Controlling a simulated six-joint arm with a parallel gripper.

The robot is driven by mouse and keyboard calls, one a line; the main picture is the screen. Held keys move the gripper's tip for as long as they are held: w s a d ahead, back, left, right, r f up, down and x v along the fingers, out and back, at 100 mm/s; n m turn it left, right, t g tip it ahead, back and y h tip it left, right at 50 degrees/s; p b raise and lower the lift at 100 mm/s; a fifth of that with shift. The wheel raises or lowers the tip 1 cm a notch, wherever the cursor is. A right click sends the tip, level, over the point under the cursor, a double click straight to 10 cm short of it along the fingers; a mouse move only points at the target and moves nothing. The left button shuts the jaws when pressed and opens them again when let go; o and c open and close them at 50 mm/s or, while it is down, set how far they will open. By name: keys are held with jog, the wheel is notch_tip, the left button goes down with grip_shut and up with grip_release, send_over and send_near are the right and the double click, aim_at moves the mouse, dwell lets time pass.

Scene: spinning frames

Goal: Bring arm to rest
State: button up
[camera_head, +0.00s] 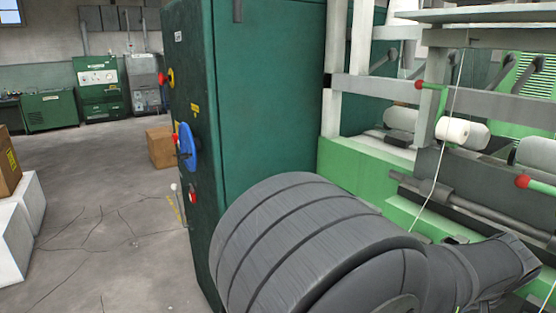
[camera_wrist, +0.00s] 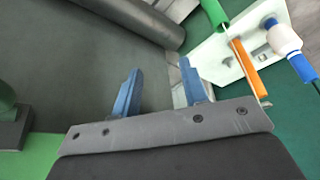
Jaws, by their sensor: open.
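My gripper (camera_wrist: 160,85) shows in the wrist view with its two blue fingers apart and nothing between them. It points over a dark grey surface, with a grey roller (camera_wrist: 140,22) above the fingers in the picture. In the head view, my dark grey arm fills the lower middle and reaches right toward the spinning frame (camera_head: 360,170). The gripper's fingers are not visible in the head view. A white bobbin of yarn (camera_head: 455,131) sits on the frame, with a thread running up and down past it.
A tall dark green cabinet (camera_head: 265,90) with a blue wheel (camera_head: 187,145) stands left of my arm. In the wrist view, a white bracket (camera_wrist: 225,55) with an orange bar (camera_wrist: 250,68) lies right of the fingers. Open floor (camera_head: 110,200) shows at the left.

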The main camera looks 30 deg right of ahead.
jog(key=shift+s+d+r+m, duration=0.15)
jog(key=shift+r+m, duration=0.1)
jog(key=shift+r, duration=0.4)
jog(key=shift+s+d+r+m, duration=0.15)
jog(key=shift+r+m, duration=0.1)
jog(key=shift+r, duration=0.35)
jog(key=shift+o, duration=0.4)
jog(key=o, duration=1.2)
jog(key=shift+o, duration=0.2)
jog(key=w+a+r+n+g+h, duration=0.1)
jog(key=w+a+r+n+h, duration=0.3)
jog(key=r, duration=0.9)
jog(key=w+a+r+n+g+h, duration=0.15)
jog(key=w+a+r+h, duration=0.45)
jog(key=r, duration=0.6)
jog(key=w+a+r+n+g+h, duration=0.1)
jog(key=w+a+r+n+h, duration=0.35)
jog(key=r, duration=0.85)
jog(key=w+d+f+m+y, duration=0.1)
jog(key=d+f, duration=0.1)
jog(key=d, duration=0.7)
jog(key=shift+w+d+m, duration=0.15)
jog(key=shift+w+m, duration=0.05)
jog(key=shift+m, duration=0.1)
jog(key=shift+y, duration=0.25)
jog(key=a+r, duration=0.2)
jog(key=a, duration=0.8)
jog(key=shift+w+d, duration=0.1)
jog(key=shift+d, duration=0.1)
